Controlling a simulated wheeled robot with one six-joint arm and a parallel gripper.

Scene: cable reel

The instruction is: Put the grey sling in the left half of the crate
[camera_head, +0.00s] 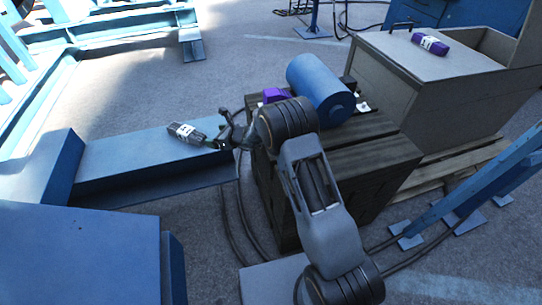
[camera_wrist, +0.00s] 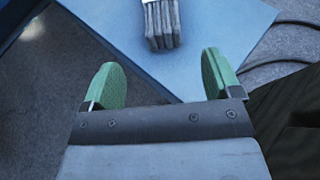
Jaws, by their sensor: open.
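The grey sling (camera_head: 187,132) is a small folded bundle with a white label, lying on top of a blue steel beam (camera_head: 130,160). In the wrist view the grey sling (camera_wrist: 162,24) is at the top edge, cut off by the frame. My gripper (camera_wrist: 162,82) is open and empty, its green fingertips pointing toward the sling and apart from it. In the head view my gripper (camera_head: 218,139) is just right of the sling. A large grey-tan crate (camera_head: 435,105) stands at upper right, with a flat panel over its left part and a recess at its right.
A dark slatted wooden box (camera_head: 375,158) stands under my arm, bearing a blue cylinder (camera_head: 320,88) and a purple item (camera_head: 274,95). A purple sling (camera_head: 429,44) lies on the crate's panel. Black cables (camera_head: 235,225) run on the floor. A blue sloped frame (camera_head: 480,180) is at right.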

